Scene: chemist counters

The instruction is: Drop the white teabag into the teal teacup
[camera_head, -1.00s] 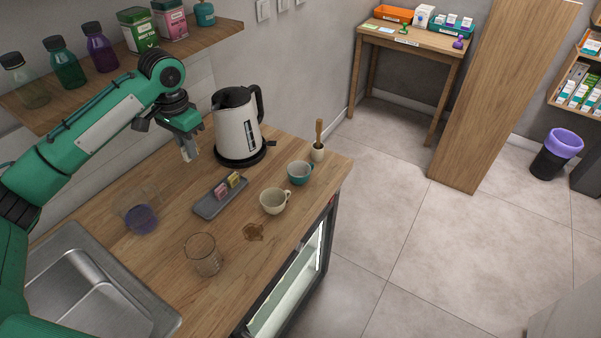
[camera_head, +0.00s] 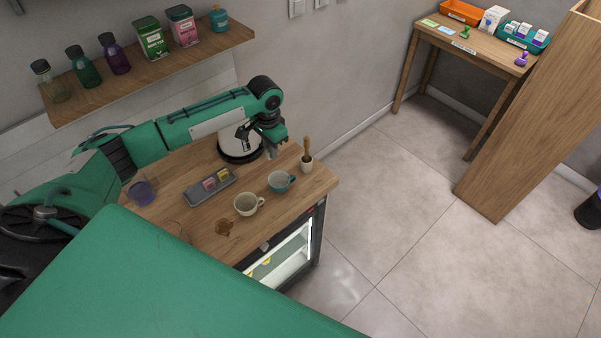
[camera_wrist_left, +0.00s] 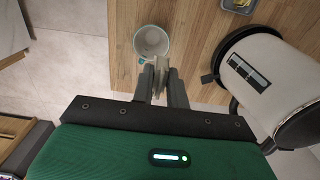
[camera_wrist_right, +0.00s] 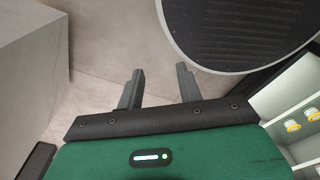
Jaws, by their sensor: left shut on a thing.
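The teal teacup (camera_head: 279,184) stands upright near the right end of the wooden counter. In the left wrist view the cup (camera_wrist_left: 151,41) shows its pale inside and teal handle, just beyond my fingertips. My left gripper (camera_head: 272,153) is above the counter, a little behind and above the cup in the head view. In the left wrist view the gripper (camera_wrist_left: 162,66) is shut on a thin pale piece, the white teabag (camera_wrist_left: 161,73), apart from the cup. My right gripper (camera_wrist_right: 160,73) is open and empty over the floor; it is not clearly visible in the head view.
A cream cup (camera_head: 247,206) stands left of the teal one, beside a brown stain (camera_head: 225,228). A grey tray (camera_head: 190,196) holds pink and yellow packets. The kettle (camera_wrist_left: 262,75) is close to my left gripper. A wooden pot with a pestle (camera_head: 306,164) stands at the right.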

